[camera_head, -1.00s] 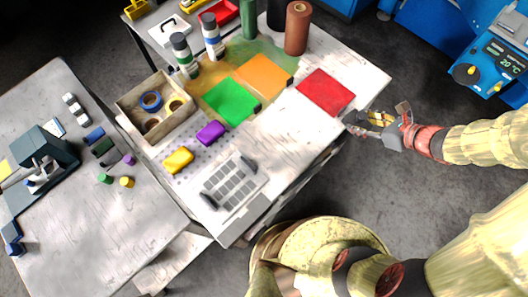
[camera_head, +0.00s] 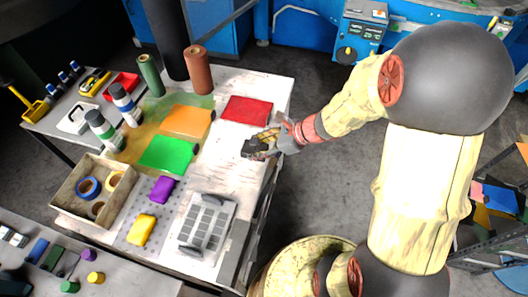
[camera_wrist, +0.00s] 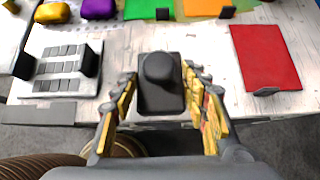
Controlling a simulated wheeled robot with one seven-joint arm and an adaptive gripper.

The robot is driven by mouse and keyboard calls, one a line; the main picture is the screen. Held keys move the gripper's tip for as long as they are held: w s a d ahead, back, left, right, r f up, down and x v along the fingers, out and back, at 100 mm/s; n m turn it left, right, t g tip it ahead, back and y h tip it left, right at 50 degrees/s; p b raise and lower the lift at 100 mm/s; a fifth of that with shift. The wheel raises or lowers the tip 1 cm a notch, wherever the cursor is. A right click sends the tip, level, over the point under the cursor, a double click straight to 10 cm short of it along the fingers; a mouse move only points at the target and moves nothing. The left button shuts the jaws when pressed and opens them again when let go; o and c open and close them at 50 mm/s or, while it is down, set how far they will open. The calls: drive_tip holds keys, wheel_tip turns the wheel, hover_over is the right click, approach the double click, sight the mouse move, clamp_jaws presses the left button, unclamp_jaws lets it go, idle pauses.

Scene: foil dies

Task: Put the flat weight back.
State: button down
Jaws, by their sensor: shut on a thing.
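The flat weight is a dark rectangular block with a rounded knob; it shows in the wrist view (camera_wrist: 160,97) between my fingers. In the head view the weight (camera_head: 251,149) is a small dark block at my fingertips, over the right edge part of the white worktable (camera_head: 222,150). My gripper (camera_head: 262,146) is shut on the weight, with yellow-padded fingers on both sides of it in the wrist view. I cannot tell whether its underside touches the table. The red sheet (camera_head: 247,110) lies just beyond, apart from the weight.
Green (camera_head: 168,154) and orange (camera_head: 187,121) sheets lie left of the gripper. A grey gridded tray (camera_head: 206,225) stands near the front edge. A wooden box (camera_head: 62,198) with tape rolls, a yellow block (camera_head: 141,229) and a purple block (camera_head: 161,189) are further left. Bare tabletop surrounds the weight.

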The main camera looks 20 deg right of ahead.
drive_tip(key=b+x, duration=0.1)
drive_tip(key=x, duration=0.2)
drive_tip(key=w+x, duration=0.1)
drive_tip(key=x, duration=0.2)
drive_tip(key=w+b+x, duration=0.1)
drive_tip(key=x, duration=0.3)
drive_tip(key=shift+d+r+b, duration=0.2)
drive_tip(key=shift+d+b, duration=0.15)
drive_tip(key=shift+d, duration=0.1)
drive_tip(key=shift+w+a+f, duration=0.1)
drive_tip(key=shift+a+f, duration=0.05)
drive_tip(key=shift+f, duration=0.2)
drive_tip(key=shift+w+a+f+b, duration=0.1)
drive_tip(key=shift+f+b, duration=0.35)
drive_tip(key=shift+f, duration=0.35)
drive_tip(key=shift+w+a+f+b, duration=0.1)
drive_tip(key=shift+f+b, duration=0.3)
drive_tip(key=shift+f, duration=0.45)
drive_tip(key=shift+d+f, duration=0.1)
drive_tip(key=shift+f, duration=0.05)
drive_tip(key=c, duration=1)
unclamp_jaws()
drive_tip(key=shift+s+f, duration=0.1)
drive_tip(key=shift+s, duration=0.05)
